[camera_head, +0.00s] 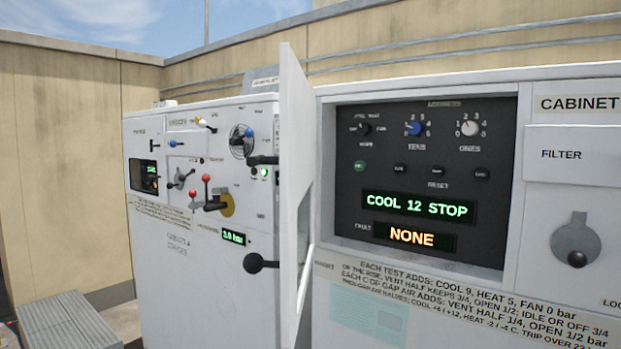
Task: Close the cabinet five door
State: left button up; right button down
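A white door (294,130) stands open at the left side of a recessed dark control panel (430,150). I see the door nearly edge-on, swung out toward me, with a window-like opening (304,235) in its lower part. The white cabinet (325,320) around the panel carries a label reading "CABINET" (580,103), cut off by the right edge, so its number does not show. The panel's displays read "COOL 12 STOP" (418,207) and "NONE" (412,236). Neither of my grippers is in view.
Another white cabinet (190,275) with levers, knobs and displays stands left of the door, which hides part of it. A grey lever (575,242) is below the "FILTER" label at right. A beige wall (60,160) stands behind. A grey slatted box (65,322) is at lower left.

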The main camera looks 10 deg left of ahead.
aim_at(298, 101)
jog(key=i+j, duration=0.15)
jog(key=j, duration=0.2)
jog(key=i+j+z, duration=0.15)
jog(key=j, duration=0.2)
jog(key=i+j, duration=0.15)
jog(key=j, duration=0.2)
jog(key=i+j+z, duration=0.1)
jog(key=j, duration=0.25)
jog(key=i, duration=0.05)
